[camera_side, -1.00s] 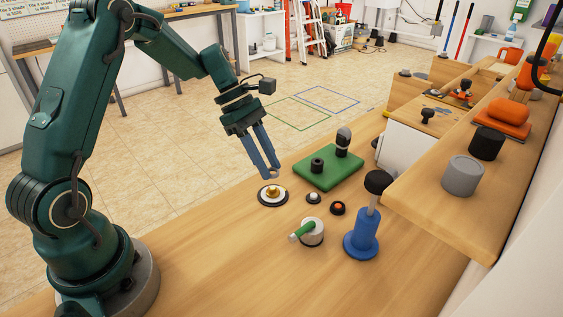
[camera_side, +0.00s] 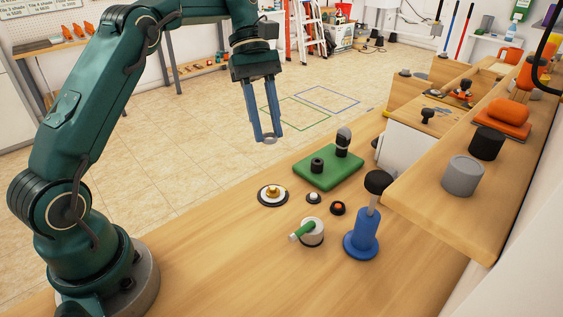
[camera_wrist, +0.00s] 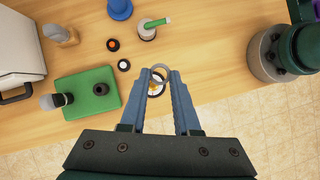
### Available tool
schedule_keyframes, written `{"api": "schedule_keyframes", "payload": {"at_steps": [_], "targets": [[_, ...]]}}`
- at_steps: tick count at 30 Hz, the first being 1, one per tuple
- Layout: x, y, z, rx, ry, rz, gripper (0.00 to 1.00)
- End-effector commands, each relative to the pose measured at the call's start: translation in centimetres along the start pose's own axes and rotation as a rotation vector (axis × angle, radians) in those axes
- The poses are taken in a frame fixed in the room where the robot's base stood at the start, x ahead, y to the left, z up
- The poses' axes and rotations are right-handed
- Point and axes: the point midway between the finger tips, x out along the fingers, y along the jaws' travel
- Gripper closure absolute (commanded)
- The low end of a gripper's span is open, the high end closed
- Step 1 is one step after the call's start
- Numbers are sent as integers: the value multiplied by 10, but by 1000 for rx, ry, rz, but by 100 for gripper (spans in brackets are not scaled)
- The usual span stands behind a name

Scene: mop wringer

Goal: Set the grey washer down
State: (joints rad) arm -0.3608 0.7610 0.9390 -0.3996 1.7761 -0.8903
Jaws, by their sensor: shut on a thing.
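The grey washer (camera_side: 268,140) is a thin ring held between the tips of my gripper (camera_side: 266,137). In the side view it hangs in the air beyond the bench's left edge. In the wrist view the washer (camera_wrist: 160,73) sits between the two blue fingertips (camera_wrist: 161,76). Behind it, partly hidden by it and the fingers, is a round dark plate with a white disc and brass piece (camera_side: 272,195), lying on the bench.
A green block (camera_side: 328,170) with black parts stands on the wooden bench (camera_side: 220,255). The bench front is clear.

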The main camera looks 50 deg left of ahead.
Motion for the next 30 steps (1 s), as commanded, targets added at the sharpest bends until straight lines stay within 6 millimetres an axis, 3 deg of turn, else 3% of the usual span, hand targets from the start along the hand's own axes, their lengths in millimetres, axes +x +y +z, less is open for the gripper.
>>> {"api": "schedule_keyframes", "payload": {"at_steps": [6, 15, 20, 30], "targets": [[-29, -38, 26, 210, 3, -119, 100], [-30, -46, 29, 278, 0, -160, 100], [-19, -56, 10, 398, -4, -233, 100], [-4, -124, -43, 614, -3, -356, 100]]}}
